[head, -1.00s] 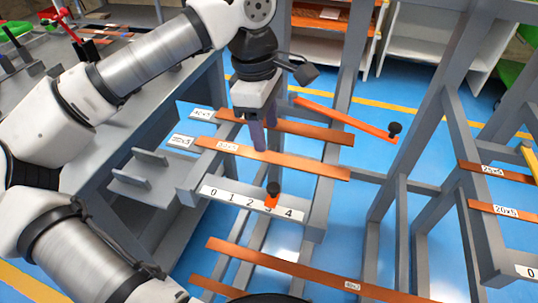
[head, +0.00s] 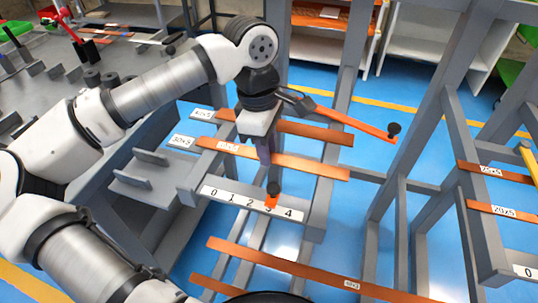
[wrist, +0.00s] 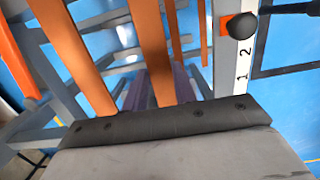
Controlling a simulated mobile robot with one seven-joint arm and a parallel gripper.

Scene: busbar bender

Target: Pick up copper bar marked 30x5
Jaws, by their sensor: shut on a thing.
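The copper bar marked 30x5 (head: 315,169) lies across the front of the rack, with a white label near its left end. The rack label beside that end also appears to read 30x5. My gripper (head: 265,157) points down over the bar, right of its label, and is shut on it. In the wrist view, the bar (wrist: 153,45) runs between the two purple fingers (wrist: 158,88). The fingertips are partly hidden by the bar and gripper body. The bar still appears level on its supports.
A second copper bar (head: 318,133), beside the 40x5 rack label, lies just behind. A numbered scale (head: 250,203) with a black-knobbed orange stop (head: 272,195) is in front. An orange arm (head: 355,122) with a black knob extends behind right. Longer bars (head: 310,270) lie lower down.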

